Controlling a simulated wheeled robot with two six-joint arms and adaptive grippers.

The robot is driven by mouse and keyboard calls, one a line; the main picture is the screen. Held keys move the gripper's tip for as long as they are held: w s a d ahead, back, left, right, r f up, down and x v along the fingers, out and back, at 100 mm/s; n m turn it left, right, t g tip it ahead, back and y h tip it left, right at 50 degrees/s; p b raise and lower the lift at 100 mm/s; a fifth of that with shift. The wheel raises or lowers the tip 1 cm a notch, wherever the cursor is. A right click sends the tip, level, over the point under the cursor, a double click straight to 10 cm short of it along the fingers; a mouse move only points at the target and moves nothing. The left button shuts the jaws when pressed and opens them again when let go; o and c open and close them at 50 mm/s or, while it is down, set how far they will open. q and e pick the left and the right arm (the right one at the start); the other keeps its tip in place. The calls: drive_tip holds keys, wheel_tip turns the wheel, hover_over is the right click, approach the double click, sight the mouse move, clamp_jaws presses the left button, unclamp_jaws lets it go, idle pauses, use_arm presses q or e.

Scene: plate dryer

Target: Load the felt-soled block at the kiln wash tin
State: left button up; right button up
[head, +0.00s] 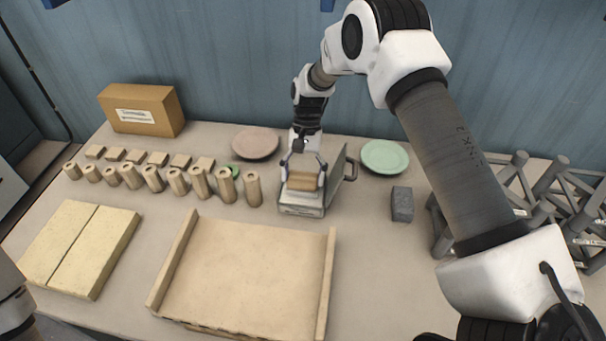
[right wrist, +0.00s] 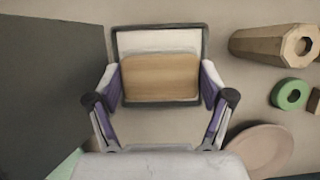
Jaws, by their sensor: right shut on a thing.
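The kiln wash tin (head: 302,210) is a grey metal box at the back middle of the table, with its lid standing open on the right. My right gripper (head: 303,174) points down over it, shut on the wooden felt-soled block (head: 301,184). In the right wrist view, the block (right wrist: 160,78) sits between the two fingers (right wrist: 162,84), over the tin's rim (right wrist: 205,36) and pale inside. The block's underside is hidden, so I cannot tell whether it touches the wash. My left gripper is not in view.
A wide tan tray (head: 250,265) lies in front of the tin. Several wooden cylinders (head: 252,188) stand to its left. A pink plate (head: 256,144) and a green plate (head: 385,156) lie behind. A dark grey block (head: 402,204) and a grey rack (head: 555,195) are right.

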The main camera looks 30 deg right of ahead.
sight(303, 176)
drive_tip(key=shift+f, duration=0.45)
idle(0.8)
idle(0.6)
wheel_tip(303, 176, up, 7)
drive_tip(key=p, duration=0.5)
drive_tip(key=shift+r+p, duration=0.1)
drive_tip(key=shift+p, duration=0.2)
drive_tip(key=shift+s, duration=0.1)
